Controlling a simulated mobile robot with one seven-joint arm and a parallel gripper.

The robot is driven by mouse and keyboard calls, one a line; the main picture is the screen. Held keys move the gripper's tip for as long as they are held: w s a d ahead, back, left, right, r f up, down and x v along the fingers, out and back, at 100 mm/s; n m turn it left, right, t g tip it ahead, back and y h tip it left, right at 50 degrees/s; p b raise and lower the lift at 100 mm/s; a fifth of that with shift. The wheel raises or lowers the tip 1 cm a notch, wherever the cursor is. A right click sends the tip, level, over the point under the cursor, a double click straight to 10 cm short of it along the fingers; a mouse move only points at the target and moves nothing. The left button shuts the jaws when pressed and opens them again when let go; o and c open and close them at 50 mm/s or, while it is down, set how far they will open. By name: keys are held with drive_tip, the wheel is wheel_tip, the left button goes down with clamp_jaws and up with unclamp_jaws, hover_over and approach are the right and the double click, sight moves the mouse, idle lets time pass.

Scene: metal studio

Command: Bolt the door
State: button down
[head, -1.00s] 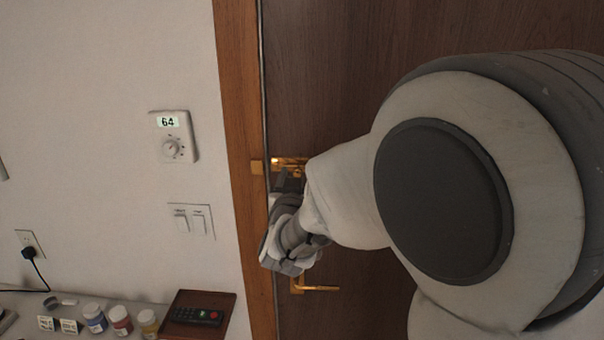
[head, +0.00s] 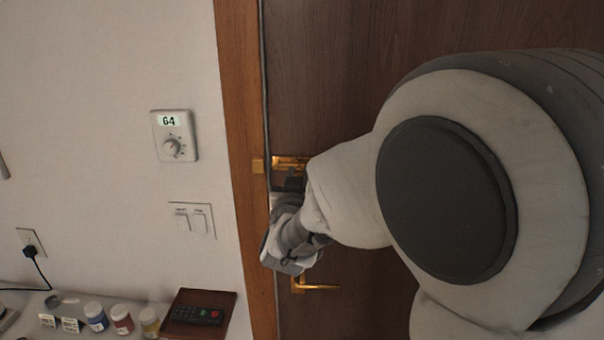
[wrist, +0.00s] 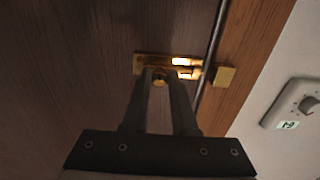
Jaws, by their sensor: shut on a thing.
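The brass slide bolt (wrist: 148,63) is fixed on the dark brown door (wrist: 70,60), close to the door's edge. The small brass keeper (wrist: 224,76) sits across the gap on the wooden frame. In the wrist view my gripper (wrist: 160,78) is shut on the bolt's round knob (wrist: 160,81), with a finger at each side. A gap shows between the bolt's housing and the keeper. In the head view the bolt (head: 288,161) and the keeper (head: 258,166) show above my gripper (head: 290,178); my arm hides the bolt's right part.
A brass door handle (head: 318,287) is below my wrist. The wall left of the frame (head: 240,150) holds a thermostat (head: 174,136) and a light switch (head: 192,220). A shelf at lower left carries several small jars and a remote (head: 196,315) on a brown board.

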sight(283, 166)
idle(0.8)
drive_tip(key=a, duration=0.3)
drive_tip(key=shift+a, duration=0.2)
drive_tip(key=c, duration=0.7)
unclamp_jaws()
drive_tip(key=shift+a, duration=0.1)
drive_tip(key=s+b, duration=0.2)
drive_tip(key=s, duration=1.5)
drive_tip(key=shift+s+a+b, duration=0.2)
drive_tip(key=shift+b, duration=0.15)
